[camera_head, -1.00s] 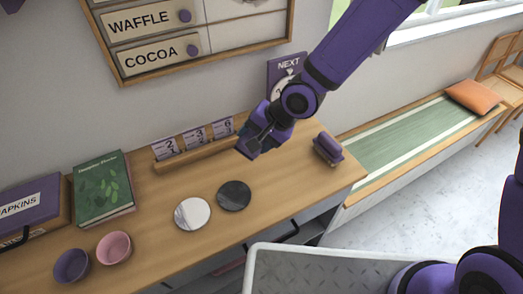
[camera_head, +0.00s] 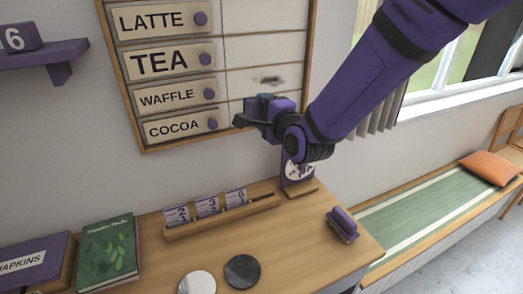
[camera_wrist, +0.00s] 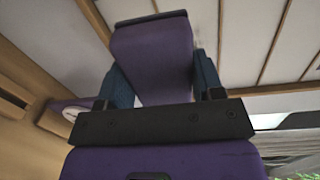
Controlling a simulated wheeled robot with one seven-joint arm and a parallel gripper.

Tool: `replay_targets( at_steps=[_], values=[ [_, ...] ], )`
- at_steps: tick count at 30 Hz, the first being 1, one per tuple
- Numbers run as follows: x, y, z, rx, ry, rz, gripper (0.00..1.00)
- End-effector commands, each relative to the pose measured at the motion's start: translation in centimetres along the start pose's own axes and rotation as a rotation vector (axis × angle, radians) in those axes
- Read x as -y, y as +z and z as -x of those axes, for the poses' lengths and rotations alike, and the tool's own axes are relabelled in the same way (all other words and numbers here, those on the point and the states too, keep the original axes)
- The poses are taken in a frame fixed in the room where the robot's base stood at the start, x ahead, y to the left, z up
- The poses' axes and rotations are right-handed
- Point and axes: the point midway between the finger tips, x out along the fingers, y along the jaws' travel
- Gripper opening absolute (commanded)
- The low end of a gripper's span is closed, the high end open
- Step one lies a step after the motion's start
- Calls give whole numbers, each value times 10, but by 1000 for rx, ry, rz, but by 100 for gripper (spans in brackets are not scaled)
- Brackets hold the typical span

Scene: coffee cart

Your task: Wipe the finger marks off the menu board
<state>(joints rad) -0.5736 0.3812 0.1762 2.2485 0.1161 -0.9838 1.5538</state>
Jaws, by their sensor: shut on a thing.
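The menu board (camera_head: 220,52) hangs on the wall in a wooden frame, with name plates LATTE, TEA, WAFFLE and COCOA and purple knobs down its left side. A dark smudge (camera_head: 267,80) marks a white panel right of the WAFFLE plate. My gripper (camera_head: 272,112) is at the board's lower right, just below the smudge. It is shut on a purple block (camera_wrist: 152,55) with a dark strip along its far edge, held between blue fingers in the wrist view. I cannot tell whether the block touches the board. My gripper hides part of the lower panels.
Below is a wooden counter (camera_head: 290,235) with a number-card rack (camera_head: 222,213), a green book (camera_head: 108,250), a napkin box (camera_head: 28,265), two round discs and a purple brush-like thing (camera_head: 342,226). A bench is at right.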

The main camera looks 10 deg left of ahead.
Motion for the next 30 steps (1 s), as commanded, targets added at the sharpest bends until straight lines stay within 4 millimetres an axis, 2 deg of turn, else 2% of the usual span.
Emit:
replay_targets(
  at_steps=[3,7,11,24,30],
  values=[
    [23,-6,-4,-30,-57,-2,42],
    [33,-9,-6,-42,-83,-1,42],
    [36,-10,-11,-45,-87,-1,42],
    [38,-11,-51,-43,-84,-2,42],
    [39,-12,-62,-44,-84,-2,42]
  ],
)
